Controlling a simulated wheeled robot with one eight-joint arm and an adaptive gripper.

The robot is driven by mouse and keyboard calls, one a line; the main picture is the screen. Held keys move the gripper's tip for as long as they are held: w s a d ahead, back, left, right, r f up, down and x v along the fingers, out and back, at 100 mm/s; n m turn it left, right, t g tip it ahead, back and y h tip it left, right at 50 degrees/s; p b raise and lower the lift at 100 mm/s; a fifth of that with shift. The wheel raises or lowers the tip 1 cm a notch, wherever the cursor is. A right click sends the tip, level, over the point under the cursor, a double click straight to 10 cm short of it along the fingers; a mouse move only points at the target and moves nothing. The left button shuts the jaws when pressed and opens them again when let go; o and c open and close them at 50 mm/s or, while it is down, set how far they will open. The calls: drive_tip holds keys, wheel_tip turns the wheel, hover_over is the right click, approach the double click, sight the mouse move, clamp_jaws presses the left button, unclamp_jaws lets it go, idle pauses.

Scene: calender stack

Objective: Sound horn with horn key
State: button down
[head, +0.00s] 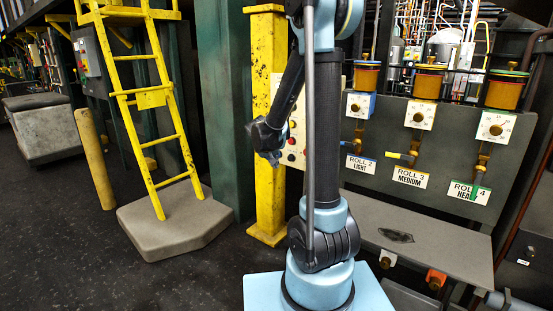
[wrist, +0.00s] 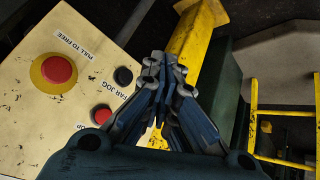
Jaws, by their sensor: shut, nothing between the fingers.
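A cream control panel (wrist: 60,120) fills the left of the wrist view and also shows behind my arm in the head view (head: 299,128). It carries a red mushroom button on a yellow ring (wrist: 58,69), labelled "PULL TO FREE", a black button (wrist: 123,75) near a "FAR JOG" label, and a smaller red button (wrist: 102,114). No label reading "horn" is legible, so I cannot tell which is the horn key. My gripper (wrist: 163,70) is shut and empty, to the right of the black button in the wrist view. In the head view my gripper (head: 275,157) hangs beside the panel.
A yellow post (head: 265,70) stands close by the panel, with a green column (head: 222,110) to its left. A yellow ladder (head: 155,100) stands on a concrete block (head: 172,225). Roll dials and valves (head: 415,115) line the right. Dark floor is open at left.

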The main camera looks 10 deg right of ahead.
drive_tip(key=w+a+f+t, duration=0.1)
drive_tip(key=w+a+f, duration=0.4)
drive_tip(key=w, duration=0.3)
drive_tip(key=shift+w+a+f+t, duration=0.15)
drive_tip(key=shift+w+f+t, duration=0.15)
drive_tip(key=shift+w, duration=0.1)
drive_tip(key=w+d, duration=0.6)
drive_tip(key=shift+w+d, duration=0.15)
drive_tip(key=shift+w+d+r, duration=0.1)
drive_tip(key=shift+d, duration=0.05)
idle(1.6)
drive_tip(key=shift+w+d, duration=0.15)
drive_tip(key=shift+w+d, duration=0.4)
idle(1.2)
drive_tip(key=shift+s+a, duration=0.7)
